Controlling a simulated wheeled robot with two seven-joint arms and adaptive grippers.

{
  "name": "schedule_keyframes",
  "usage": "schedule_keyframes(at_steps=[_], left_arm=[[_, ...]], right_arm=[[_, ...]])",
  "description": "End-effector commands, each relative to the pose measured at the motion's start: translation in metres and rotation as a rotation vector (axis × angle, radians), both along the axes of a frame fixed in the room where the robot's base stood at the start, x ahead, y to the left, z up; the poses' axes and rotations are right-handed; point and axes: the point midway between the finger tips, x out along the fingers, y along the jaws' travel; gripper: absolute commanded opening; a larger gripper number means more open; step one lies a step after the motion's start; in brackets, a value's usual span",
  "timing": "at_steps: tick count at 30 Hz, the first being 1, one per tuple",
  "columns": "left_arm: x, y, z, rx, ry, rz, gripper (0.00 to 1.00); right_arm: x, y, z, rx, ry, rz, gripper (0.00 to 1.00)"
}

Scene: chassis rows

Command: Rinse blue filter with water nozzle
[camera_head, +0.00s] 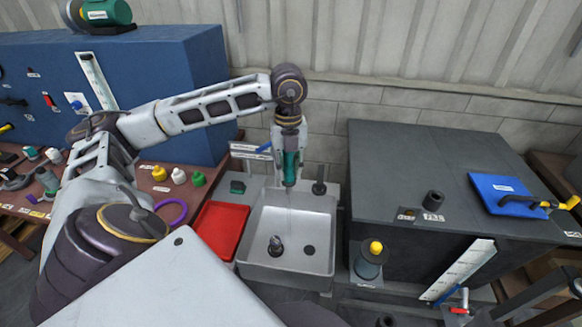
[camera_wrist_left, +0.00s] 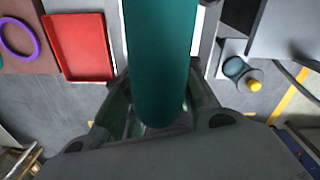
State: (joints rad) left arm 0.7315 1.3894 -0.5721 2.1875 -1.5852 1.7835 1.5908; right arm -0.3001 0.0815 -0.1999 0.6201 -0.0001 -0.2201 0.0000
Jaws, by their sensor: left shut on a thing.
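My left gripper (camera_head: 289,180) is shut on a teal cylinder, which looks like the water nozzle (camera_head: 290,166). It hangs upright over the grey sink (camera_head: 325,232). A faint pale streak, perhaps water, runs down below it. In the left wrist view the teal cylinder (camera_wrist_left: 160,60) fills the middle, between the fingers of the left gripper (camera_wrist_left: 158,120). A small dark round piece (camera_head: 275,245) stands in the sink, beside a dark drain hole. I cannot single out the blue filter with certainty. A flat blue piece (camera_head: 505,190) lies on the dark bench at right. My right gripper is out of view.
A red tray (camera_head: 217,230) adjoins the sink's left side. Small bottles (camera_head: 178,176) and a purple ring (camera_head: 171,212) lie on the left table. The dark bench (camera_head: 420,160) stands right of the sink. A yellow-topped canister (camera_head: 370,260) stands near the sink's right edge.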

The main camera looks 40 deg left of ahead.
Motion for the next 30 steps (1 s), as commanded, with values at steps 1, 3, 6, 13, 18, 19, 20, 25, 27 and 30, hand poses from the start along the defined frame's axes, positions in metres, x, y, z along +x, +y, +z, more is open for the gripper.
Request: schedule_keyframes(at_steps=[1,3,6,13,18,19,20,25,27,30], left_arm=[[-0.003,0.001,-0.002,0.002,-0.001,0.0,0.0],[-0.006,0.002,-0.002,0.002,-0.001,0.001,0.0],[-0.011,0.003,-0.002,0.001,0.0,0.001,0.0],[-0.022,0.005,-0.002,0.003,0.0,0.001,0.0],[-0.03,0.007,-0.002,0.003,0.0,0.001,0.0],[-0.031,0.007,-0.002,0.003,0.0,0.001,0.0],[-0.032,0.008,-0.002,0.002,-0.001,0.001,0.0],[-0.04,0.01,-0.002,0.002,-0.001,0.001,0.0],[-0.043,0.01,-0.002,0.002,-0.001,0.001,0.0],[-0.048,0.011,-0.003,0.002,0.001,0.001,0.0]], right_arm=[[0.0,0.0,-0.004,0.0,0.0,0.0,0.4],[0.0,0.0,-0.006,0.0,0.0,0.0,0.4],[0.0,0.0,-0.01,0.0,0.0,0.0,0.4],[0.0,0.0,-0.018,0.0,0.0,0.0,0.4],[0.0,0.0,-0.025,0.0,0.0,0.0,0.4],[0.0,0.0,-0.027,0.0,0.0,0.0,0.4],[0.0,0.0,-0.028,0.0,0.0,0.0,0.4],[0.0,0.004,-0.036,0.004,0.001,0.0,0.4],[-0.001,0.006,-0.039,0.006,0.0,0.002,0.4],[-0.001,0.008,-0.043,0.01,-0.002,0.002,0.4]])
